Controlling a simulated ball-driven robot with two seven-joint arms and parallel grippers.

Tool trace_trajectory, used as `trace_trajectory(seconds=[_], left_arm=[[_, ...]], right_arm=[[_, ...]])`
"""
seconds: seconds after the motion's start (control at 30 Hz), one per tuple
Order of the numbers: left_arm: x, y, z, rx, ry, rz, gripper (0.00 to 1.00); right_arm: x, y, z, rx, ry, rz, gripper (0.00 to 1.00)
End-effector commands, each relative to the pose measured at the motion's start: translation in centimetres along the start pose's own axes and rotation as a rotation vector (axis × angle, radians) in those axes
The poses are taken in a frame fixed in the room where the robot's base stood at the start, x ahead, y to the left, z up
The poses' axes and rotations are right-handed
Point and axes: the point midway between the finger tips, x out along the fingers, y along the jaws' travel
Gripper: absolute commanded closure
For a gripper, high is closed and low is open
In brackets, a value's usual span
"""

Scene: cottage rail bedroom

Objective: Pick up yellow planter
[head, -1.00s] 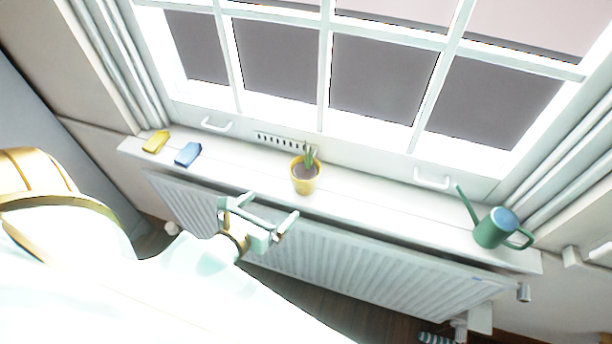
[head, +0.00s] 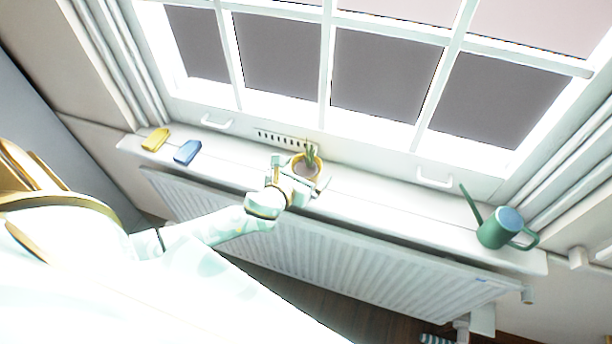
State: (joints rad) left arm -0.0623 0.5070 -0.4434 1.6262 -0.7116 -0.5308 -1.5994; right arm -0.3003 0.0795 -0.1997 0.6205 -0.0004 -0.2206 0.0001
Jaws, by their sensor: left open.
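The yellow planter (head: 308,162) with a small green plant stands upright on the white windowsill (head: 390,202), near its middle. My left gripper (head: 300,174) is open at the planter's near side, with one finger to the left of the pot and the other to the right. The gripper hides the lower part of the pot, and I cannot tell whether the fingers touch it. My right gripper is not in view.
A yellow object (head: 156,139) and a blue object (head: 187,152) lie at the sill's left end. A green watering can (head: 497,229) stands at its right end. The window is behind the sill, and a white radiator (head: 360,262) is below it.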

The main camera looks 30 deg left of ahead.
Motion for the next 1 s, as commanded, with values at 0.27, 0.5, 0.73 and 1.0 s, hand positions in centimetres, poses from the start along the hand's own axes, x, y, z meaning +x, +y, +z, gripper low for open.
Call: trace_trajectory(seconds=[0.27, 0.5, 0.73, 1.0], left_arm=[[0.7, -0.1, 0.0, -0.001, 0.001, -0.002, 0.01], [0.6, -0.1, 0.0, -0.001, 0.001, -0.001, 0.52], [0.6, 0.0, 0.1, 0.0, 0.0, -0.001, 0.52], [0.1, -0.1, 1.7, 0.0, -0.003, -0.002, 0.52]], right_arm=[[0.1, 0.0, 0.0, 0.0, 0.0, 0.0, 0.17], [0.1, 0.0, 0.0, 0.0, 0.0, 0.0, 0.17], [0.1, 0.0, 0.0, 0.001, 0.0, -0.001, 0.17], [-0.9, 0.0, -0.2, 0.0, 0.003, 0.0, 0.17]])
